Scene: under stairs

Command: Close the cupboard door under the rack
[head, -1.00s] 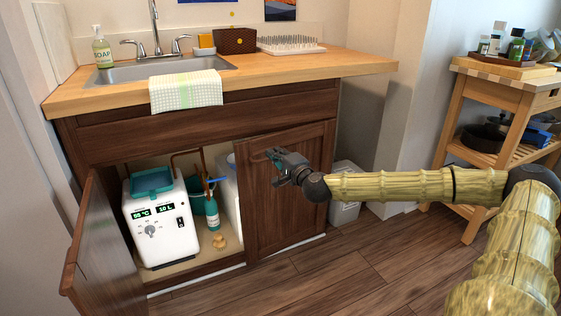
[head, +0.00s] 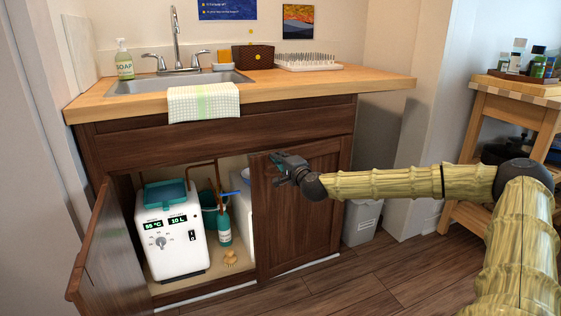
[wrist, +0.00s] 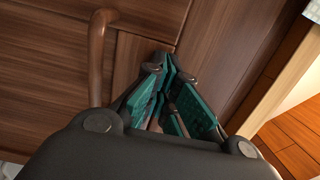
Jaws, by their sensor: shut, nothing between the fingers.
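The rack is a white spiked drying rack (head: 307,62) at the right of the counter. Under it is the brown right cupboard door (head: 305,215), standing nearly in line with the cupboard front; I cannot tell whether it is flush. My gripper (head: 275,158) is shut and empty, by this door's upper left corner; contact is unclear. In the wrist view my gripper (wrist: 165,100) shows teal pads in front of dark wood. A curved brown bar (wrist: 99,50) stands left of the fingers there. The left cupboard door (head: 108,250) stands wide open.
The open left half holds a white machine (head: 172,243), a teal bucket (head: 208,218) and a teal bottle (head: 224,228). A grey bin (head: 361,222) stands right of the cupboard. A wooden trolley (head: 500,130) is at the right. Floor in front is clear.

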